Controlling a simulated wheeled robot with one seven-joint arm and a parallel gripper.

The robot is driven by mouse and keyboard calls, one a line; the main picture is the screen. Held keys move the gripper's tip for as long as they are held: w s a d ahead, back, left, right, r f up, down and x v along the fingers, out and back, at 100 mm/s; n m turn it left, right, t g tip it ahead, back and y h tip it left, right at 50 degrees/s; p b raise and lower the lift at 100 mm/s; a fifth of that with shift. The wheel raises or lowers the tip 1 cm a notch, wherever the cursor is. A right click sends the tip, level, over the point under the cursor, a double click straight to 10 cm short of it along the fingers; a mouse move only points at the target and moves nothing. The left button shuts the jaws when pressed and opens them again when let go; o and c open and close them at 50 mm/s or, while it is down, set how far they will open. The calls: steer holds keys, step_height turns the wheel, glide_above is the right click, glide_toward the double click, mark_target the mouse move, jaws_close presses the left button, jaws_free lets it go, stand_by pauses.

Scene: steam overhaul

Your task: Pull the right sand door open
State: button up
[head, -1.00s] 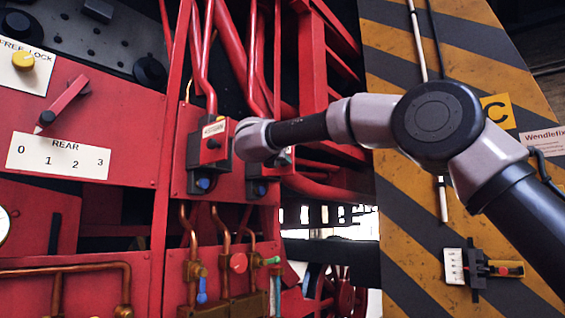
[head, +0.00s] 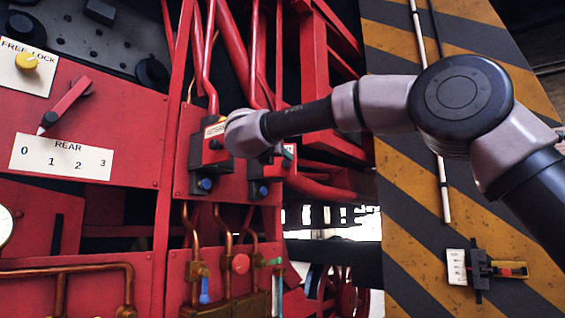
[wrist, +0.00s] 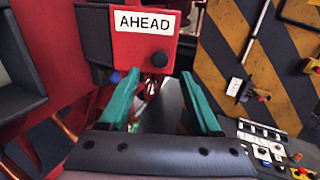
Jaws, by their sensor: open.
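The right sand door (wrist: 146,42) is a red panel with a white AHEAD label and a small dark knob (wrist: 158,59), at the top of the wrist view. It looks closed. My gripper (wrist: 160,75) is open, its two teal fingers pointing at the panel's lower edge, one on each side of the knob in the picture. I cannot tell whether they touch it. In the head view my arm hides most of this box, with its dark base and blue knob (head: 263,191) showing below. The left sand door (head: 212,143) is a similar red box beside it, partly covered by my wrist.
Copper pipes and small valves (head: 240,264) sit below the boxes. Red pipes and frame bars (head: 312,70) run above and right. A yellow-and-black striped panel (head: 405,190) with a small lever unit (head: 480,268) stands at right. A REAR selector plate (head: 60,157) is at left.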

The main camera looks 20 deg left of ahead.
steer(key=s, duration=0.5)
